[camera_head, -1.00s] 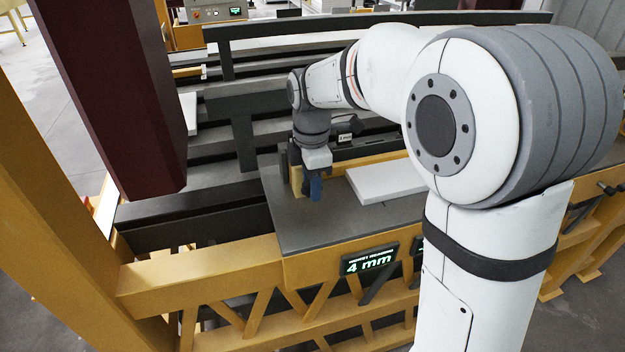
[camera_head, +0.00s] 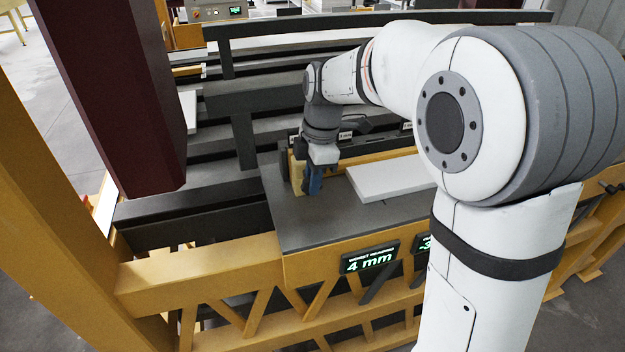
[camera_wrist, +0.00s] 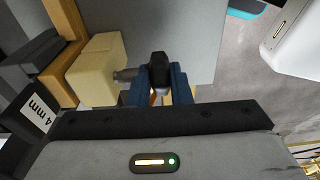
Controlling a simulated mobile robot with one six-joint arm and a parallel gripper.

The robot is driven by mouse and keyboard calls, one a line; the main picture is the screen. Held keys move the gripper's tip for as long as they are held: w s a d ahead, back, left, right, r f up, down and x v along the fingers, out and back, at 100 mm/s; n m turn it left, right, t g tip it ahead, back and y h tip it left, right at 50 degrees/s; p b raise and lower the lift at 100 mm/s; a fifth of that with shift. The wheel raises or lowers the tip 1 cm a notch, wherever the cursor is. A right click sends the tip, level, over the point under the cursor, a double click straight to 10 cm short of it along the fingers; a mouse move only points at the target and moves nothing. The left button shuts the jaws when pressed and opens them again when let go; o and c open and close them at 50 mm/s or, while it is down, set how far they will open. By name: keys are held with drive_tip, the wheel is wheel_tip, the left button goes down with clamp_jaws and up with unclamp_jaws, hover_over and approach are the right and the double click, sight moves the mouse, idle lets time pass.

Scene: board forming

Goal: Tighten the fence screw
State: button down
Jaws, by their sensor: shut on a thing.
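My gripper (camera_head: 315,184) is at the left end of the grey table in the head view, pointing down. Its blue fingers also show in the wrist view (camera_wrist: 160,88). They are shut on the fence screw (camera_wrist: 158,64), a dark head at their tips. A short grey shank (camera_wrist: 126,75) runs from it to the pale yellow fence block (camera_wrist: 95,66). In the head view the fence block (camera_head: 297,174) stands just left of the fingers, and the screw is hidden there. I cannot tell how far the screw is turned.
A white board (camera_head: 385,180) lies on the grey table (camera_head: 310,227) right of my gripper. A display (camera_head: 369,259) on the yellow front beam reads "4 mm". A label (camera_wrist: 34,114) beside the fence also reads "4 mm". A dark red column (camera_head: 110,90) hangs at left.

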drive_tip(key=y+b, duration=0.3)
drive_tip(key=shift+w+d+f+g, duration=0.2)
drive_tip(key=shift+d+f+g, duration=0.15)
drive_tip(key=shift+f+g, duration=0.05)
drive_tip(key=y+b, duration=0.1)
drive_tip(key=b, duration=0.1)
drive_tip(key=g+y+b, duration=0.1)
drive_tip(key=y+b, duration=0.1)
drive_tip(key=b, duration=0.1)
drive_tip(key=shift+d+f+y, duration=0.2)
drive_tip(key=shift+f+y, duration=0.1)
drive_tip(key=y+b, duration=0.2)
drive_tip(key=g+y+b, duration=0.1)
drive_tip(key=y+b, duration=0.1)
drive_tip(key=b, duration=0.1)
drive_tip(key=shift+w+d+f+b, duration=0.1)
drive_tip(key=shift+d+f+b, duration=0.1)
drive_tip(key=shift+b, duration=0.1)
drive_tip(key=shift+r+g+y+b, duration=0.1)
drive_tip(key=shift+g+y+b, duration=0.2)
drive_tip(key=shift+y+b, duration=0.45)
drive_tip(key=shift+b, duration=0.3)
drive_tip(key=c, duration=1.3)
unclamp_jaws()
drive_tip(key=shift+r, duration=0.1)
drive_tip(key=shift+d+r, duration=0.1)
drive_tip(key=v, duration=0.7)
drive_tip(key=shift+d, duration=0.3)
